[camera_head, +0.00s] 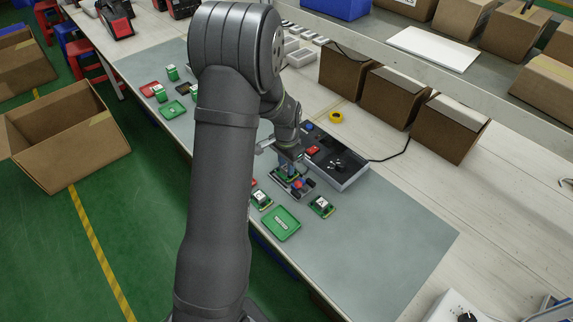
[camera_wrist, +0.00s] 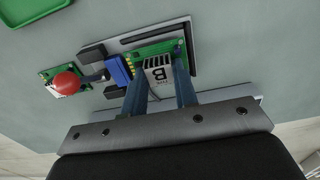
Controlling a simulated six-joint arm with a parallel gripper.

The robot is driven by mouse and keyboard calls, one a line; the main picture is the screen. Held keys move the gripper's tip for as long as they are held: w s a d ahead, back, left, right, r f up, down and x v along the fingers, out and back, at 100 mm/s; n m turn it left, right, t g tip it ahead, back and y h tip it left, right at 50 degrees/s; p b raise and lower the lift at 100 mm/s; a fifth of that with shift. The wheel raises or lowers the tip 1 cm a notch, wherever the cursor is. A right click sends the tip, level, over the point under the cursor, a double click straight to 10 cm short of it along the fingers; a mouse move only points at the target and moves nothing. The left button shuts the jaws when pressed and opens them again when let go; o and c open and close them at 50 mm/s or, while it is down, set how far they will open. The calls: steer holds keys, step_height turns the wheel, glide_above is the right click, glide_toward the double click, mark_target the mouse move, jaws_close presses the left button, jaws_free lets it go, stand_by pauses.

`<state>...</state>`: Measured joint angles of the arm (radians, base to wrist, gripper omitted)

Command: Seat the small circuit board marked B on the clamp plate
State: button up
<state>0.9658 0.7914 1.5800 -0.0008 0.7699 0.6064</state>
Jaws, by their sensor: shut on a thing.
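The small green board marked B (camera_wrist: 154,52) is between the two fingers of my gripper (camera_wrist: 159,68) in the wrist view. My gripper is shut on it, with a finger at each side of its white label. The board lies over the grey clamp plate (camera_wrist: 113,46); I cannot tell whether it is fully seated or slightly above. A blue block (camera_wrist: 120,69) and black blocks are beside the board's left edge. A red knob (camera_wrist: 66,83) is farther left. In the head view my gripper (camera_head: 289,164) points down over the clamp plate (camera_head: 277,186).
Two other small boards lie on the grey mat, one left (camera_head: 262,199) and one right (camera_head: 322,206) of the plate. A green tray (camera_head: 282,223) is in front. A dark control box (camera_head: 340,165) stands behind. The mat's right side is clear.

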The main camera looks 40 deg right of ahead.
steer(key=shift+f, duration=0.65)
steer(key=o, duration=1.1)
steer(key=shift+c, duration=0.2)
steer(key=shift+r, duration=0.1)
step_height(320, 180, up, 17)
step_height(320, 180, down, 17)
steer(key=shift+f, duration=0.15)
stand_by(0.4)
